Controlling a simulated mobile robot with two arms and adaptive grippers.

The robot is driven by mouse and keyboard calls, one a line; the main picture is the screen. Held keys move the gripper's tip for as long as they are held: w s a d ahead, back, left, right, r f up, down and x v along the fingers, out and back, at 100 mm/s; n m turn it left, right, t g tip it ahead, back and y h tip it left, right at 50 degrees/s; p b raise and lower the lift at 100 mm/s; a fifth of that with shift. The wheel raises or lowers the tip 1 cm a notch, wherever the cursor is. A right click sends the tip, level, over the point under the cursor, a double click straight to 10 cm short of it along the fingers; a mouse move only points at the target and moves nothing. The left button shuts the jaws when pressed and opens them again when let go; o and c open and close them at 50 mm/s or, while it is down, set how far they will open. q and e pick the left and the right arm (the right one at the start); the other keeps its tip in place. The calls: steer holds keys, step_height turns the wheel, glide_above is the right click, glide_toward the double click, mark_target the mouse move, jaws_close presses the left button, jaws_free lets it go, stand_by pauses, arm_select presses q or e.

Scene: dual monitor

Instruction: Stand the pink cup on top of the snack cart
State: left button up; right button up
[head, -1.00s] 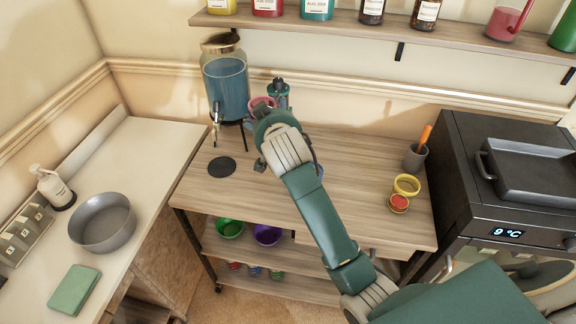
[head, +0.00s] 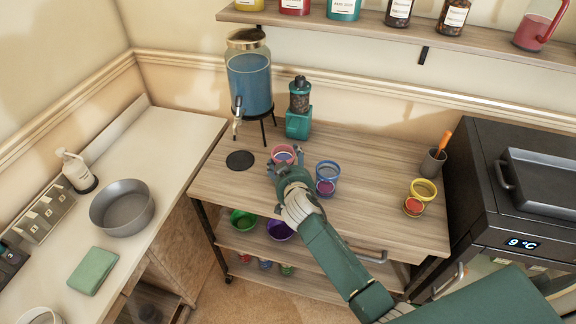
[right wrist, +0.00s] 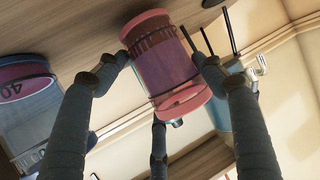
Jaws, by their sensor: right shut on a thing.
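The pink cup (head: 284,152) is at the cart's top, left of the middle, partly hidden by my right gripper (head: 286,168). My right gripper is shut on the cup. In the right wrist view the see-through pink cup (right wrist: 165,65) sits between the fingers, one end close to the wooden surface; I cannot tell whether it touches. The snack cart (head: 375,160) has a wooden top and lower shelves. My left gripper is not in view.
A blue cup (head: 328,172) stands just right of the gripper. A drink dispenser (head: 250,85) and a green blender (head: 299,115) stand behind. A dark round mat (head: 240,160) lies left. Yellow (head: 424,189) and red (head: 413,207) containers and a grey utensil cup (head: 433,162) are right.

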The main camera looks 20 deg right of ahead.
steer(key=shift+w+f, duration=0.1)
steer(key=shift+f, duration=0.45)
steer(key=shift+f, duration=0.2)
steer(key=o, duration=1.9)
steer(key=shift+c, duration=0.2)
steer(key=shift+r, duration=0.1)
steer(key=shift+r, duration=0.2)
steer(key=v, duration=1.2)
steer(key=shift+b, duration=0.45)
